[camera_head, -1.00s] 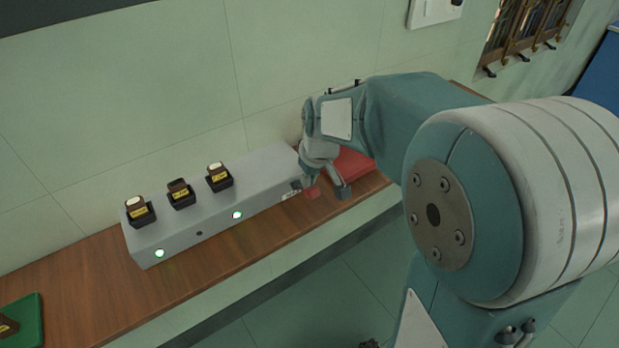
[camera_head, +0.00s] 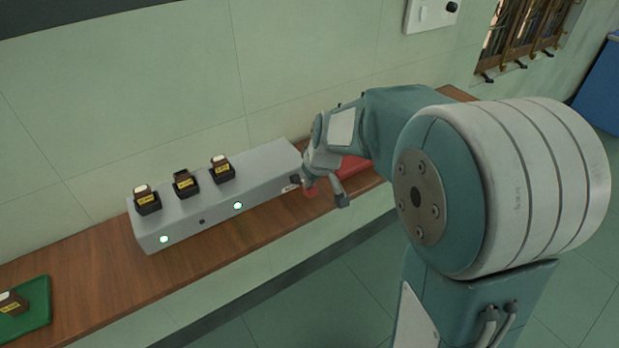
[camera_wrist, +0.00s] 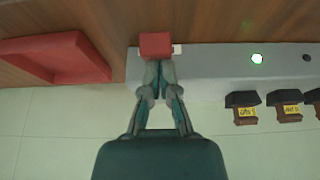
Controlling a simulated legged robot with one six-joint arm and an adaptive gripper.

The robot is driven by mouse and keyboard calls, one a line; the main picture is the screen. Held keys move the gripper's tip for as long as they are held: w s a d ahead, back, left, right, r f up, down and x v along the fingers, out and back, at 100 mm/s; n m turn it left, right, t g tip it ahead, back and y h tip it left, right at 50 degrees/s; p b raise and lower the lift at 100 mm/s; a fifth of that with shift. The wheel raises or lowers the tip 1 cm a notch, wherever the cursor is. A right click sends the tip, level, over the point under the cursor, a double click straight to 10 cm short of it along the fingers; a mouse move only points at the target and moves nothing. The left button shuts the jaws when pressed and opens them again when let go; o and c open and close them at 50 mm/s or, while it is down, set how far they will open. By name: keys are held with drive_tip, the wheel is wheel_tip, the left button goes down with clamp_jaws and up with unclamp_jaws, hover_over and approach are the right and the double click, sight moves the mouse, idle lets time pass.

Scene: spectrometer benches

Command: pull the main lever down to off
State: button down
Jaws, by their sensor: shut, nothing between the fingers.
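A red block (camera_head: 312,192), which looks like the lever's knob, is at the right end of the grey box's front, beside a small white label (camera_head: 290,188). In the wrist view the red block (camera_wrist: 156,44) is right at my fingertips and partly covers a white label. My gripper (camera_head: 316,183) is shut with nothing between its fingers; in the wrist view its fingertips (camera_wrist: 158,62) meet at the block's edge. I cannot tell whether they touch it. The lever's stem and exact angle are hidden.
The grey box (camera_head: 255,170) carries several black sockets with brown labelled pieces (camera_head: 183,183) and shows green lights (camera_head: 238,205). A red tray (camera_wrist: 50,62) lies beside the box, a green tray (camera_head: 35,318) at the far left. The wooden shelf (camera_head: 90,275) meets the wall.

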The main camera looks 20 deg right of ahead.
sight(314, 195)
drive_tip(key=shift+s+d+f, duration=0.2)
drive_tip(key=shift+s+f, duration=0.25)
drive_tip(key=shift+f, duration=0.15)
drive_tip(key=shift+s+d+f, duration=0.1)
drive_tip(key=shift+s+f, duration=0.1)
drive_tip(key=shift+f, duration=0.4)
drive_tip(key=shift+s+f, duration=0.15)
drive_tip(key=shift+f, duration=0.45)
drive_tip(key=shift+r, duration=0.9)
drive_tip(key=shift+w, duration=0.1)
